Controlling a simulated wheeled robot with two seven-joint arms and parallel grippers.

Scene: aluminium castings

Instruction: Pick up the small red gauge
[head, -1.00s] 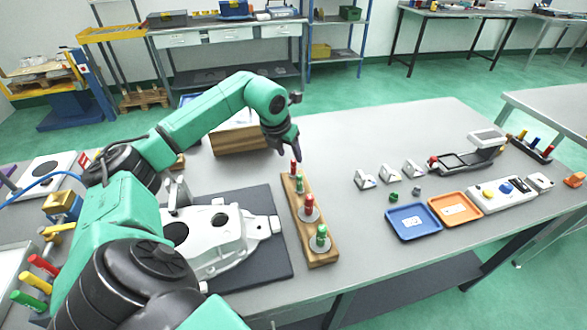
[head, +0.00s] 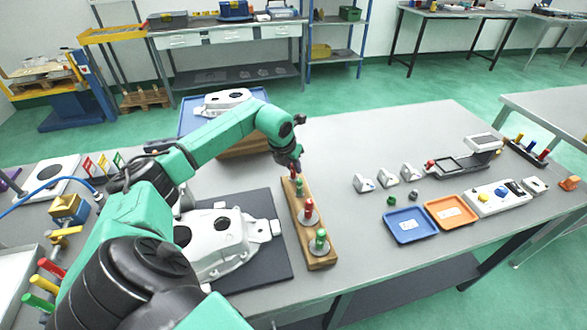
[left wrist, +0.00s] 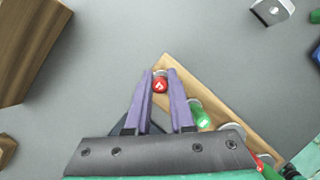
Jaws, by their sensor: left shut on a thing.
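The small red gauge (left wrist: 160,85) stands at the far end of the wooden rack (head: 321,258). My left gripper (left wrist: 160,78) has its two purple fingers on either side of the gauge's red top and is shut on it. In the head view the left gripper (head: 294,168) points down at the rack's far end and mostly hides the gauge. The gauge's lower part is hidden, so I cannot tell whether it is still seated. My right gripper is in neither view now.
A small green gauge (head: 299,187), a larger red one (head: 308,206) and a larger green one (head: 320,238) stand in the same rack. A white casting (head: 222,236) lies left on a dark mat (head: 268,275). Blue (head: 410,236) and orange (head: 451,222) trays lie right.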

